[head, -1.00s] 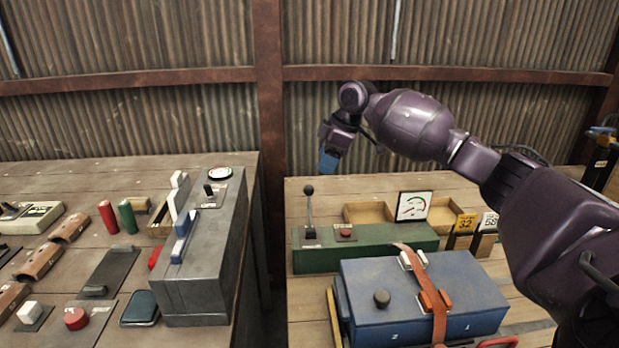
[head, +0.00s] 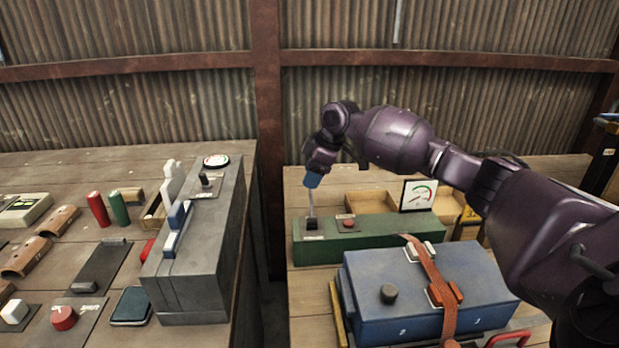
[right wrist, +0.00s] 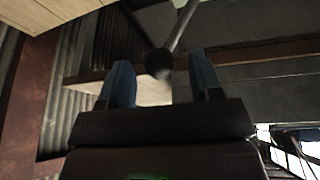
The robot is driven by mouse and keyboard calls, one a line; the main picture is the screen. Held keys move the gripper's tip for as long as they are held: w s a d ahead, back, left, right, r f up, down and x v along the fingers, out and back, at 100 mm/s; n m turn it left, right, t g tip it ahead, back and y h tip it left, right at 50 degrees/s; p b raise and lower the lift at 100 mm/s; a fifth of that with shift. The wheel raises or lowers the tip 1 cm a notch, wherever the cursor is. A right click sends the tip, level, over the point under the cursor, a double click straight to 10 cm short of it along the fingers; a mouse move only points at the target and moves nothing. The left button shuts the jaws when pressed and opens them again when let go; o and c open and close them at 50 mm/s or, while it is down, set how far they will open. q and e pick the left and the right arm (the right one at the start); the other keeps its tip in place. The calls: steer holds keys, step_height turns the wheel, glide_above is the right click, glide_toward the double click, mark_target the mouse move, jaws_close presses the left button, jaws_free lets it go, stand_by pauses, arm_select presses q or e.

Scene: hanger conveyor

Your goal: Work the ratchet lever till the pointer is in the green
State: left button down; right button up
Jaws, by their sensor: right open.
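The ratchet lever (head: 310,206) stands about upright on the left end of a long green box (head: 375,235). Its dark ball knob is hidden behind my right gripper (head: 313,181) in the head view. The right wrist view shows the knob (right wrist: 158,62) between the two blue fingers of my open right gripper (right wrist: 161,80), with a gap visible on each side. The dial gauge (head: 418,195) stands behind the right part of the green box. It has a green arc, but its pointer is too small to place surely. My left gripper is out of view.
A red button (head: 348,223) sits on the green box right of the lever. A blue case (head: 430,290) with an orange strap stands in front. A shallow wooden tray (head: 370,202) lies behind. A grey metal box (head: 200,265) stands on the left bench, across a gap.

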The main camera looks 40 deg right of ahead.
steer(key=shift+w+a+f, duration=0.1)
steer(key=shift+w+f, duration=0.05)
steer(key=shift+f, duration=0.25)
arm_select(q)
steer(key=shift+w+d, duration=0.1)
